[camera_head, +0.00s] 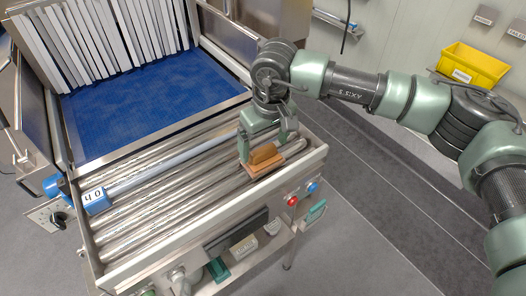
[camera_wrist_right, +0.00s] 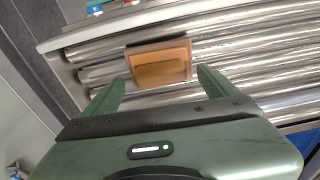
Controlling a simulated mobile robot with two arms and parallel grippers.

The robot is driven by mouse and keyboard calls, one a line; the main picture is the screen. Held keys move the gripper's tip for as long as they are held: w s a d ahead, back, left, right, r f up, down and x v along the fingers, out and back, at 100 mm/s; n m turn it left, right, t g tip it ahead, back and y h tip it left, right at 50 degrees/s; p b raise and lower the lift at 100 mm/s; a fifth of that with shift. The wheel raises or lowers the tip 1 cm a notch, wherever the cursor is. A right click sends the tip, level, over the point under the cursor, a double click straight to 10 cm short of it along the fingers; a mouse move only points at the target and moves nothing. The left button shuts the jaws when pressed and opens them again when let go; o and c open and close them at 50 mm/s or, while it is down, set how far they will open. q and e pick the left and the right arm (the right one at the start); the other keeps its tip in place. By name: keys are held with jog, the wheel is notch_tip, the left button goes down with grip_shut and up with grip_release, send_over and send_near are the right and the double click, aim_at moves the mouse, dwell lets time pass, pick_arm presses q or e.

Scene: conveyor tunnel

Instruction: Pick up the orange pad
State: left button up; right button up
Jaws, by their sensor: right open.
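The orange pad (camera_head: 264,156) lies on the metal rollers near the front right corner of the conveyor. It looks like a flat block with a raised grip on top. My right gripper (camera_head: 266,146) is just above and around it in the head view, its fingers pointing down. In the right wrist view the orange pad (camera_wrist_right: 159,64) lies ahead of and between the two open fingers (camera_wrist_right: 158,84), with a gap to each fingertip. My left gripper is not in view.
The roller bed (camera_head: 165,200) is bounded by a metal rail with red and blue buttons (camera_head: 302,194). A blue mat (camera_head: 150,105) and strip curtain (camera_head: 100,40) lie behind.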

aim_at(263, 149)
jog(key=shift+w+a+f, duration=0.1)
jog(key=shift+a+f, duration=0.05)
jog(key=shift+f, duration=0.75)
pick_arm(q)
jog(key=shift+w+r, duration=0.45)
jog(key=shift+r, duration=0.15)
pick_arm(e)
jog(key=shift+f, duration=0.2)
jog(key=c, duration=1.5)
jog(key=shift+o, duration=0.2)
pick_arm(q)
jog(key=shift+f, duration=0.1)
pick_arm(e)
jog(key=shift+r, duration=0.15)
